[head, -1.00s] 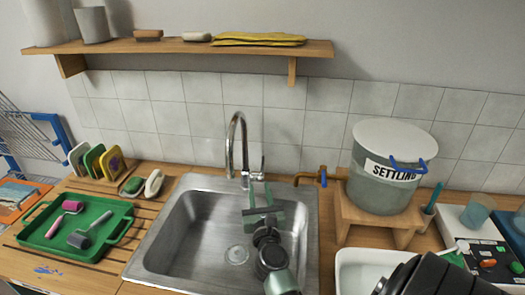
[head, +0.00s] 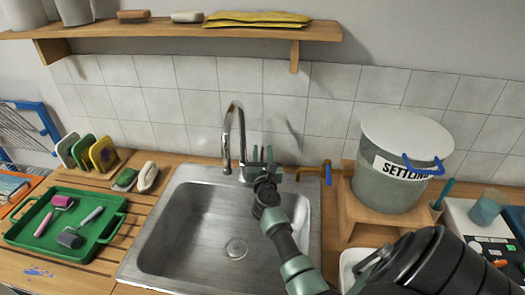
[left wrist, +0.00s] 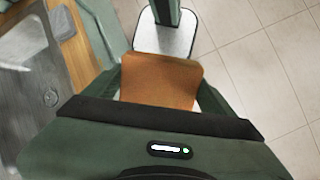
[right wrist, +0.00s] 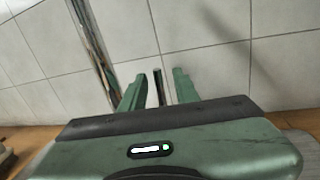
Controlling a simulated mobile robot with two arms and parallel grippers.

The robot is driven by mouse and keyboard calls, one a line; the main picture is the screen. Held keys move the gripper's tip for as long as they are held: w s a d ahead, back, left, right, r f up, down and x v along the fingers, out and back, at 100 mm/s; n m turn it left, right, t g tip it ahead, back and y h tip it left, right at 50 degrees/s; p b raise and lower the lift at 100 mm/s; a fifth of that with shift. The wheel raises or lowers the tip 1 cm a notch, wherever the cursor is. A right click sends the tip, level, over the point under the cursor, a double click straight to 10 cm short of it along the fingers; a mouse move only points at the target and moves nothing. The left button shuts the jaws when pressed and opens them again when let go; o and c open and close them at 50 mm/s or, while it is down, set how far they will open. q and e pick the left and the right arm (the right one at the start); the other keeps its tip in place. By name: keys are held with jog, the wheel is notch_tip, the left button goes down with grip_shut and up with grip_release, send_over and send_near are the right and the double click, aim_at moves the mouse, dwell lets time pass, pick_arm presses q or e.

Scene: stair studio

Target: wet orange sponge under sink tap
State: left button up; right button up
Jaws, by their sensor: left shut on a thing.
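The orange sponge (left wrist: 160,80) is held between the fingers of my left gripper (left wrist: 162,85), seen in the left wrist view. It is beside the counter edge, over the floor side, not over the sink. The left gripper is outside the head view. The steel sink (head: 170,235) is empty, with the chrome tap (head: 228,135) at its back edge. My right gripper (head: 262,156) is at the tap's right side, by its handle. In the right wrist view its fingers (right wrist: 157,88) are apart, with a thin dark upright piece between them, probably the tap handle. I cannot tell whether they touch it.
A green tray (head: 90,248) with two rollers lies left of the sink. Sponges in a rack (head: 85,155) stand behind it. A SETTLING bucket (head: 395,165) with a brass tap (head: 318,168) stands right. A shelf (head: 180,32) hangs above.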

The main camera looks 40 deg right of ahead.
jog(key=shift+w+d+r, duration=0.2)
jog(key=shift+w, duration=0.05)
jog(key=shift+w+f, duration=0.1)
grip_shut()
dwell(1.3)
